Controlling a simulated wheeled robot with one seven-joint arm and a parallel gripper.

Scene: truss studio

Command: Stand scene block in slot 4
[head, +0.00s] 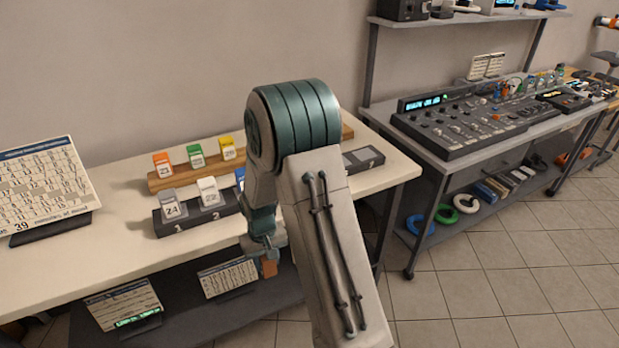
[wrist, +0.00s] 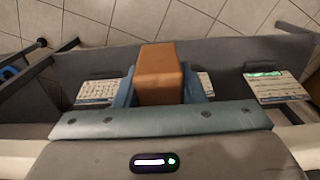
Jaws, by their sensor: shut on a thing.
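My gripper (wrist: 160,92) is shut on an orange-brown block (wrist: 161,62), with a blue finger on each side of it. In the head view the gripper (head: 264,247) is low in front of the table's front edge, and only a small part of the block (head: 269,268) shows below it. The dark slot rack (head: 193,222) lies on the table behind my arm. A grey block (head: 172,206) stands at slot 1 and a white block (head: 209,191) at slot 2. A blue block (head: 240,178) beyond them is partly hidden. My arm hides the rack's middle, and slot 4's label cannot be seen.
A wooden rack (head: 170,181) behind holds orange (head: 162,164), green (head: 196,155) and yellow (head: 227,148) blocks. A calendar board (head: 45,185) stands at left. Cards (head: 125,305) stand on the lower shelf. A console desk (head: 480,125) is at right.

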